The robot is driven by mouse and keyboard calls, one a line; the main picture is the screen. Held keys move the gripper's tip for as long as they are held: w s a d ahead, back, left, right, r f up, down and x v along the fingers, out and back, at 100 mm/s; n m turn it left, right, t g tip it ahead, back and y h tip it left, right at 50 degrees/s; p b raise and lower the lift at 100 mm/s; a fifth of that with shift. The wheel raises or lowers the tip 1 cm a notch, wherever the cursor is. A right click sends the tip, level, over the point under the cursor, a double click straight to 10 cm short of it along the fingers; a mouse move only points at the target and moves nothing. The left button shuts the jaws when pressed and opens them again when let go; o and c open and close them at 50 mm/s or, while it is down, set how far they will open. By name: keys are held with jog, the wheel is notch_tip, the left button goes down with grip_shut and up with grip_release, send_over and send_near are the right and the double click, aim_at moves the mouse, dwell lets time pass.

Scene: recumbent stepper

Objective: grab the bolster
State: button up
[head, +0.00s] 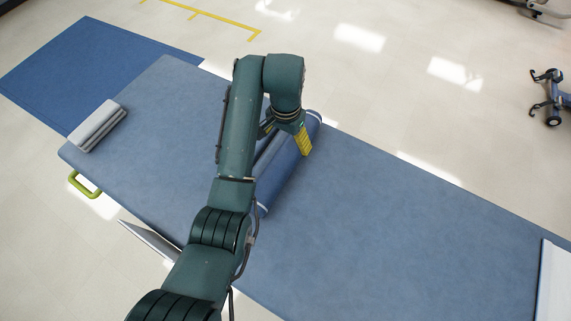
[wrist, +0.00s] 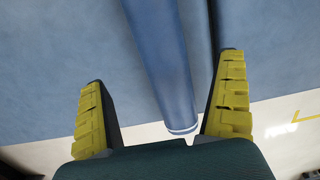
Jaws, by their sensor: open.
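The bolster (head: 290,165) is a blue roll with white-trimmed ends, lying across the blue padded table (head: 390,220) in the middle of the head view. My arm hides part of its left side. My gripper (head: 291,140) is above the bolster's far part, with one yellow finger pad showing in front of it. In the wrist view my gripper (wrist: 165,105) is open, its yellow-padded fingers spread wide. The bolster (wrist: 163,60) runs between the fingers, nearer the right one, and its white-trimmed end shows near the palm. I cannot tell whether the fingers touch it.
A folded grey-white towel (head: 98,126) lies at the table's left end. A blue mat (head: 85,65) is on the floor beyond. A green handle (head: 84,184) and a grey panel (head: 150,240) stick out along the near left edge.

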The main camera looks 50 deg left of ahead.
aim_at(286, 154)
notch_tip(286, 154, down, 9)
jog(key=b, duration=0.5)
jog(key=shift+r+b, duration=0.1)
jog(key=shift+b, duration=0.2)
jog(key=shift+r, duration=0.1)
jog(key=shift+w, duration=0.1)
jog(key=c, duration=1.2)
notch_tip(286, 154, up, 10)
jog(key=p, duration=0.8)
jog(key=shift+c, duration=0.2)
